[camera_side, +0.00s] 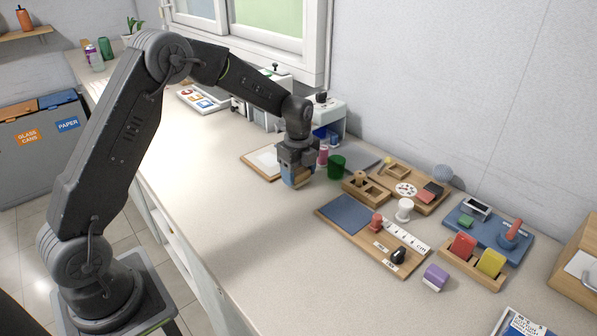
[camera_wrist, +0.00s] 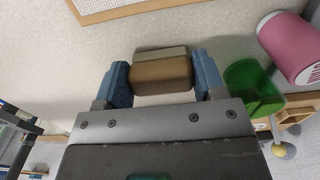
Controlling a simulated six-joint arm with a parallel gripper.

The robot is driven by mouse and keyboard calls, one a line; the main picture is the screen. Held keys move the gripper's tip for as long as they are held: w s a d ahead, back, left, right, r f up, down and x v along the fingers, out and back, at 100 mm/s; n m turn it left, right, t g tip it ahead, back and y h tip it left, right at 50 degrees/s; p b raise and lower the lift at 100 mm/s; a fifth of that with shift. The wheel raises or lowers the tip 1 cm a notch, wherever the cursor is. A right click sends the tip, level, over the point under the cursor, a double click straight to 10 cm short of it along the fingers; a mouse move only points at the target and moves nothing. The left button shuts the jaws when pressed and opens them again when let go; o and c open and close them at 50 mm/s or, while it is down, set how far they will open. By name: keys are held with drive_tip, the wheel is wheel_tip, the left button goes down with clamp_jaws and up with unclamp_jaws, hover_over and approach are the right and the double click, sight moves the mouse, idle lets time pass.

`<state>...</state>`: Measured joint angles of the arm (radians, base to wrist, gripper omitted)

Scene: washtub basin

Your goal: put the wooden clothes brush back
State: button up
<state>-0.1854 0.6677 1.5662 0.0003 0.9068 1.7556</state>
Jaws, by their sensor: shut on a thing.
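My gripper (camera_side: 297,184) is over the counter near the back wall, just left of the green cup. In the wrist view, its two blue fingers (camera_wrist: 161,78) are shut on a brown block with a paler layer, which looks like the wooden clothes brush (camera_wrist: 160,72). The brush lies crosswise between the fingertips. In the side view the brush (camera_side: 299,181) shows only as a small brown patch between the fingers, low over the counter. I cannot tell whether it touches the surface.
The green cup (camera_side: 336,167) and a pink spool (camera_side: 323,155) stand close right. A wooden holder (camera_side: 362,190) and a board with a blue pad (camera_side: 346,212) are further right. The counter's front left is clear.

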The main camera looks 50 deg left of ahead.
sight(298, 170)
drive_tip(key=shift+f, duration=0.1)
drive_tip(key=o, duration=0.9)
wheel_tip(298, 170, up, 12)
drive_tip(key=r, duration=0.1)
drive_tip(key=s+d+r+n+t, duration=0.2)
drive_tip(key=s+d+r+n, duration=0.3)
drive_tip(key=s, duration=0.3)
drive_tip(key=s+d+n+t, duration=0.1)
drive_tip(key=s+d+n, duration=0.1)
drive_tip(key=s+n, duration=0.4)
drive_tip(key=s+d+n+t, duration=0.2)
drive_tip(key=s+n, duration=0.5)
drive_tip(key=s, duration=0.7)
drive_tip(key=shift+s+r+t, duration=0.3)
drive_tip(key=shift+s+r, duration=0.05)
drive_tip(key=shift+s, duration=0.05)
